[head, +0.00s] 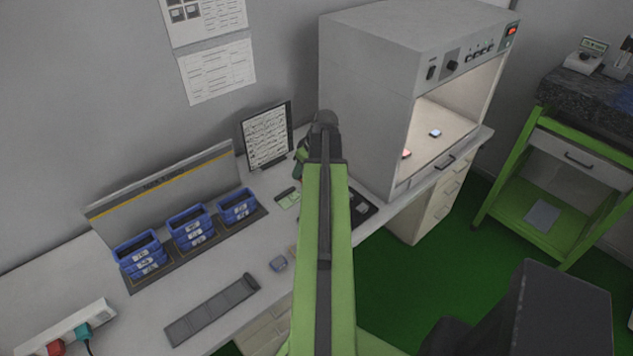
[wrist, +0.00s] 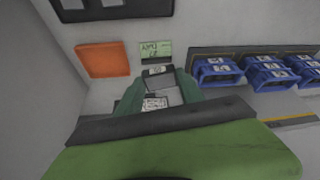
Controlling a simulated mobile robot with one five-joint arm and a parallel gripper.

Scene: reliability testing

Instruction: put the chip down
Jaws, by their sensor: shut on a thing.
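In the wrist view my gripper (wrist: 152,98) is shut on the chip (wrist: 168,96), a small grey piece between the green fingers. A white patterned label shows at the chip's near side. The fingers point at the bench beside a small green-labelled card (wrist: 155,50) and an orange square (wrist: 102,60). I cannot tell whether the chip touches the bench. In the head view my green arm hides the chip and most of the gripper; the green card (head: 287,198) shows left of the arm.
Blue bins (head: 190,227) stand in stacks at the back left. A dark tray (head: 362,208) lies right of the arm, before an open-fronted cabinet (head: 380,100). A framed sheet (head: 267,138) stands behind.

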